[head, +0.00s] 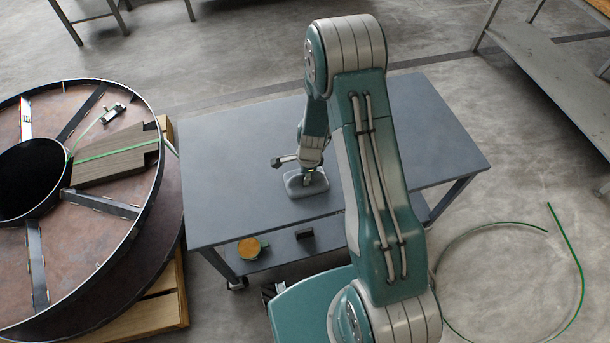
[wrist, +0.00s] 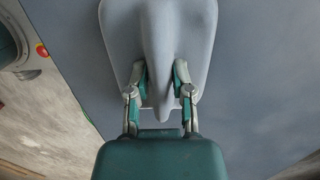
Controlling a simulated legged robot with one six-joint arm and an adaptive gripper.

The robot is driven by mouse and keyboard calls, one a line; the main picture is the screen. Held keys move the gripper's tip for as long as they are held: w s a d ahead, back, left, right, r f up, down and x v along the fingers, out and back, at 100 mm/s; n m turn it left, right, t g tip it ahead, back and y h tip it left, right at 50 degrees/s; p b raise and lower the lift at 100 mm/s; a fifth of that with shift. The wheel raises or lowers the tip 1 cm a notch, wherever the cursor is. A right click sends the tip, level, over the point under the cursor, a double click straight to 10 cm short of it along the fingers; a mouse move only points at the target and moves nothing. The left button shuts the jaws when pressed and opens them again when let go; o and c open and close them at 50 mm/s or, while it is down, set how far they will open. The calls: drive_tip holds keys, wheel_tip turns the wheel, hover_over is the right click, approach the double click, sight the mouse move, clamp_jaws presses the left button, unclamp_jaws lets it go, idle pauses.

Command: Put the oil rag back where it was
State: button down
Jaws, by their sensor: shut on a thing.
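The oil rag is a smooth grey cloth (head: 293,186) with a raised ridge, at the near part of the grey table top (head: 240,150) in the head view. My gripper (head: 306,177) points down and is shut on the ridge. In the wrist view the rag (wrist: 160,25) spreads out beyond the fingers, and its ridge runs between the two fingertips of my gripper (wrist: 161,80). The rag looks to be lying on the table top, but I cannot tell whether it is slightly lifted.
A large steel reel (head: 38,240) lies on a wooden pallet (head: 160,310) left of the table; a grey-brown slab (head: 115,157) with a green strap is on it. A round orange-topped item (head: 249,248) and dark block (head: 304,233) sit on the lower shelf. Green strap (head: 580,275) loops on the floor.

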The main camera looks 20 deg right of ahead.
drive_tip(key=c, duration=0.5)
unclamp_jaws()
drive_tip(key=s+r+n+t, duration=0.1)
drive_tip(key=s+r+n, duration=0.25)
drive_tip(key=r, duration=1.15)
drive_tip(key=s+r+n+t, duration=0.2)
drive_tip(key=r+n, duration=0.3)
drive_tip(key=r, duration=1)
drive_tip(key=s+r+n+t, duration=0.1)
drive_tip(key=s+r+n, duration=0.3)
drive_tip(key=s, duration=0.3)
drive_tip(key=s+r+n+t+h, duration=0.1)
drive_tip(key=s+r+n, duration=0.4)
drive_tip(key=s+r, duration=0.2)
drive_tip(key=shift+s+t, duration=0.4)
drive_tip(key=shift+s, duration=0.35)
drive_tip(key=shift+n, duration=0.25)
